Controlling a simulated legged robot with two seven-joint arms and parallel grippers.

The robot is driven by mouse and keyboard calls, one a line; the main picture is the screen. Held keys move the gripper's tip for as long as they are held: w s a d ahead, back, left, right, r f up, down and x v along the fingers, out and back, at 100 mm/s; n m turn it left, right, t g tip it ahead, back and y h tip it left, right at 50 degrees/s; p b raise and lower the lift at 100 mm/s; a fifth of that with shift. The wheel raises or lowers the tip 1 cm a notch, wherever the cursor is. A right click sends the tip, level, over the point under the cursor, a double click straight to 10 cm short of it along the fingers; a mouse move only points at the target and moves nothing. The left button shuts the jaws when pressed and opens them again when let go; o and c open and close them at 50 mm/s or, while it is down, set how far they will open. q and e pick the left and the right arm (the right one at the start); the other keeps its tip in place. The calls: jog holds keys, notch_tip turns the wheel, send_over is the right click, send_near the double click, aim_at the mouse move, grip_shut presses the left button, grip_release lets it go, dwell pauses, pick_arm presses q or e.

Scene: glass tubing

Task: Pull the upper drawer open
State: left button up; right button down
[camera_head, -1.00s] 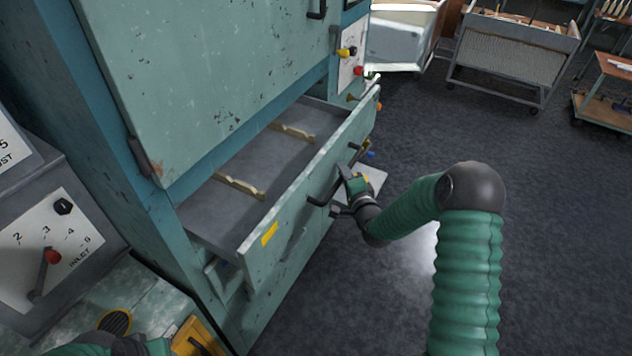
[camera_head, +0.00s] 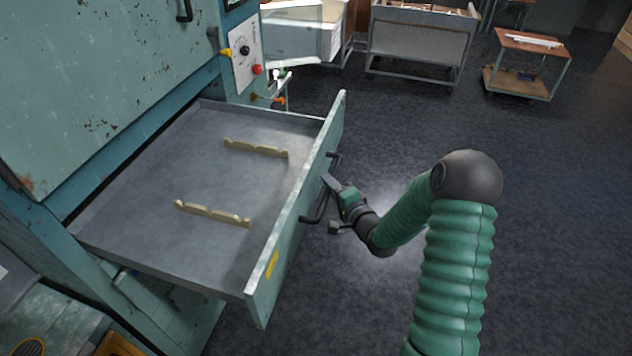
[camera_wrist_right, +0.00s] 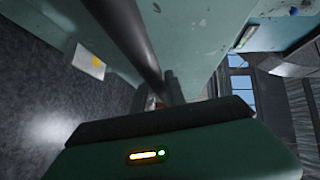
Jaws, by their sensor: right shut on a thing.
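The upper drawer (camera_head: 140,225) stands far out of the teal cabinet (camera_head: 100,90), with its grey tray floor in full view. Its teal front panel (camera_head: 290,235) has a dark bar handle (camera_head: 318,207) on the outer face. My right gripper (camera_head: 333,203) is shut on the handle. In the right wrist view the dark handle bar (camera_wrist_right: 127,40) runs down to the gripper (camera_wrist_right: 165,115); the grip itself is partly hidden. My left gripper does not show in the head view.
Two notched brass-coloured rests (camera_head: 213,214) lie in the drawer. A control panel (camera_head: 243,58) with knobs is on the cabinet. Wheeled carts (camera_head: 420,45) stand at the back. The dark floor (camera_head: 560,220) to the right is clear.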

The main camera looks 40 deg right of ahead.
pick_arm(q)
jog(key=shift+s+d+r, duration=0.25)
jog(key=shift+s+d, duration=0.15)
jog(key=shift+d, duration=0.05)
pick_arm(e)
jog(key=shift+s+d+r, duration=0.15)
jog(key=shift+s+d, duration=0.65)
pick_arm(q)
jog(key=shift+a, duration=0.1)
pick_arm(e)
jog(key=c, duration=1.6)
grip_release()
jog(key=shift+w+a, duration=0.1)
jog(key=shift+w, duration=0.05)
jog(key=shift+o, duration=1.2)
jog(key=shift+w+f, duration=0.15)
jog(key=shift+f, duration=0.05)
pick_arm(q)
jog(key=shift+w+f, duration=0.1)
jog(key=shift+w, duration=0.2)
